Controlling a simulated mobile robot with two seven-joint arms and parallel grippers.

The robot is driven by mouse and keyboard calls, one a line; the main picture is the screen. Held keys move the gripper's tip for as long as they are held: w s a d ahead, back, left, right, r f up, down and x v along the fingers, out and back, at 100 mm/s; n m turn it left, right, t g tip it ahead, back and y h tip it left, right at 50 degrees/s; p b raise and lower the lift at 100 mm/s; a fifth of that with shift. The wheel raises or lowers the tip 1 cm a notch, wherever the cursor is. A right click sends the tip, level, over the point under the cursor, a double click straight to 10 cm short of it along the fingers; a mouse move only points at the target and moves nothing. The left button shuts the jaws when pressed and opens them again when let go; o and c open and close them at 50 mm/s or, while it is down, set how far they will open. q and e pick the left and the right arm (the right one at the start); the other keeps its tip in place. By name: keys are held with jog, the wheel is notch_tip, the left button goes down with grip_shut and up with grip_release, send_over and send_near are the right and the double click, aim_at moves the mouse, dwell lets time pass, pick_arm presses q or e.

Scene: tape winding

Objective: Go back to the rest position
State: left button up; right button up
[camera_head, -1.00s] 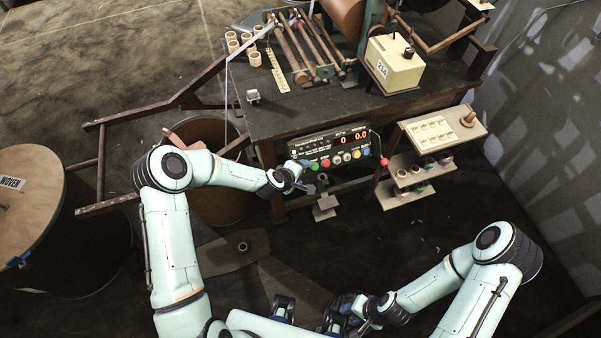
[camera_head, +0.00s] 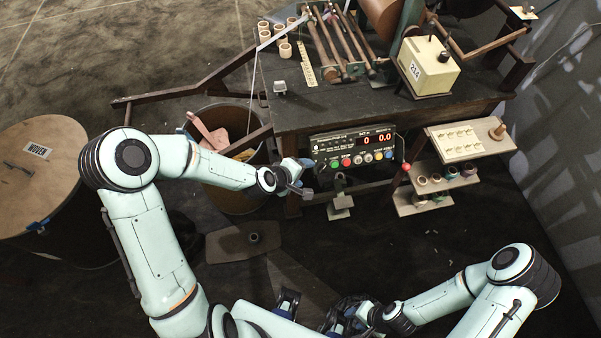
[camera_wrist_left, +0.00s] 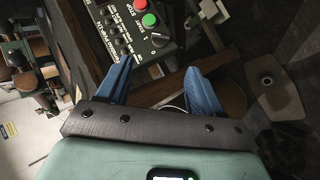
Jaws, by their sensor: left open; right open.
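My left gripper (camera_head: 300,180) is at the lower left of the control panel (camera_head: 352,145); in the head view its fingers are small and partly hidden by the wrist. In the left wrist view its two blue fingers (camera_wrist_left: 160,76) are apart with nothing between them. The panel (camera_wrist_left: 130,35), with green and red buttons, lies just past the fingertips there. My right arm is folded in at the lower right, and its gripper (camera_head: 350,318) is low near my body, dark and partly hidden. I see nothing held in it.
The dark workbench (camera_head: 300,112) carries rollers, tape cores and a cream counter box (camera_head: 428,66). A small shelf rack (camera_head: 470,140) stands right of the panel. A round wooden-topped drum (camera_head: 30,180) and an open bin (camera_head: 235,200) are at the left.

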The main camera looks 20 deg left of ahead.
pick_arm(q)
jog(key=shift+s+r, duration=0.15)
jog(key=shift+s, duration=0.05)
dwell(0.5)
jog(key=s+d+f+m+g, duration=0.1)
jog(key=s+f+m+g, duration=0.2)
jog(key=s+f, duration=0.3)
jog(key=s+d+f+m+g+p, duration=0.1)
jog(key=s+d+f+m+g, duration=0.1)
jog(key=s+f, duration=0.5)
jog(key=s+d+f+m+g, duration=0.2)
jog(key=s+f+m+g, duration=0.2)
jog(key=s, duration=1)
notch_tip(320, 180, down, 3)
jog(key=shift+s+f+m+p, duration=0.1)
jog(key=shift+s+m+p, duration=0.2)
jog(key=shift+m, duration=0.1)
pick_arm(e)
jog(key=shift+w+r, duration=0.25)
jog(key=shift+r, duration=0.25)
jog(key=shift+w+r, duration=0.25)
jog(key=shift+r, duration=0.25)
pick_arm(q)
jog(key=shift+w, duration=0.1)
